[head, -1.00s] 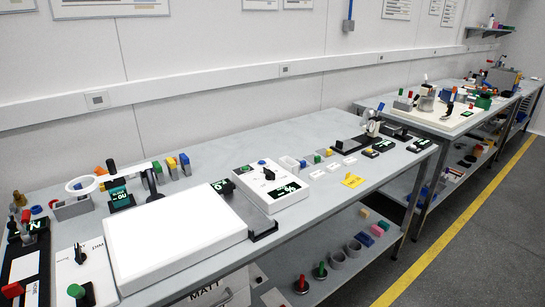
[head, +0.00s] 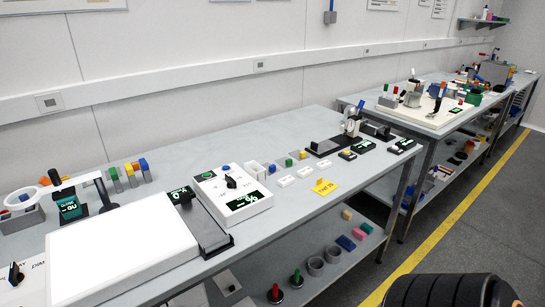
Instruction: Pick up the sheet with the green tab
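No sheet with a green tab is plain in view. The nearest match is a thin grey upright piece with a green top (head: 115,179) at the back left of the near bench. It stands in a row beside a similar piece with a yellow-orange top (head: 130,176) and one with a blue top (head: 145,170). At this size I cannot tell whether these are sheets. Neither of my grippers is in view. A black ribbed part at the bottom right looks like part of my own body.
A bright white light panel (head: 120,252) lies on the near bench (head: 290,205). A white ring magnifier (head: 22,199) stands behind it. A white control box (head: 232,190) and a yellow card (head: 324,187) lie to the right. Grey floor (head: 470,230) with a yellow line is free at right.

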